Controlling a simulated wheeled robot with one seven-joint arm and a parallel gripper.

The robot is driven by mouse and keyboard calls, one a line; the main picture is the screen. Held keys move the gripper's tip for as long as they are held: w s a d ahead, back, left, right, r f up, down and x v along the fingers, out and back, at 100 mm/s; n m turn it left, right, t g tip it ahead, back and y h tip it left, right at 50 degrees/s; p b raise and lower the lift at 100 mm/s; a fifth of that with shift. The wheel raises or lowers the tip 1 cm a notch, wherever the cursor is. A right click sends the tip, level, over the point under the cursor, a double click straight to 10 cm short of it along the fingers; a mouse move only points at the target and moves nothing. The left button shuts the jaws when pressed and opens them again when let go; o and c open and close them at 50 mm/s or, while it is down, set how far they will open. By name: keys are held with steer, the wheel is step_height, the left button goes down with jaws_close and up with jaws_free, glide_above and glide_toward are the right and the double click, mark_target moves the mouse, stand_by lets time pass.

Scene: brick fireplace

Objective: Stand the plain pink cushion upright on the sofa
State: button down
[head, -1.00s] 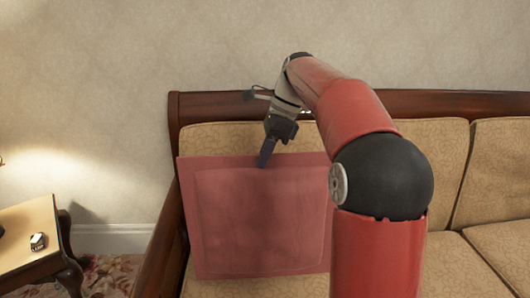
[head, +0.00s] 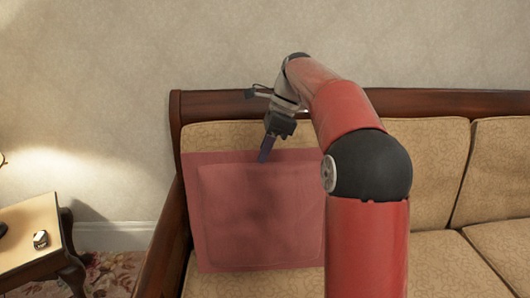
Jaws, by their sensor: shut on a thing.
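The plain pink cushion (head: 255,222) is at the left end of the sofa (head: 424,150), with its broad face toward me. It looks upright or nearly so, in front of the tan backrest. My gripper (head: 264,157) is shut on the middle of the cushion's top edge, its fingers pointing down. Only the near finger shows clearly. My arm hides the area just right of the cushion. I cannot tell whether the cushion's lower edge rests on the seat or whether its back touches the backrest.
The sofa's wooden left arm (head: 163,240) is close beside the cushion. A small wooden table (head: 32,232) with small objects stands at the far left. The right part of the seat (head: 500,245) is clear.

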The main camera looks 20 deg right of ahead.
steer(key=shift+w+d+f, duration=0.15)
steer(key=shift+w, duration=0.65)
steer(key=shift+w+d+f, duration=0.1)
steer(key=shift+w, duration=0.65)
steer(key=c, duration=1.4)
jaws_free()
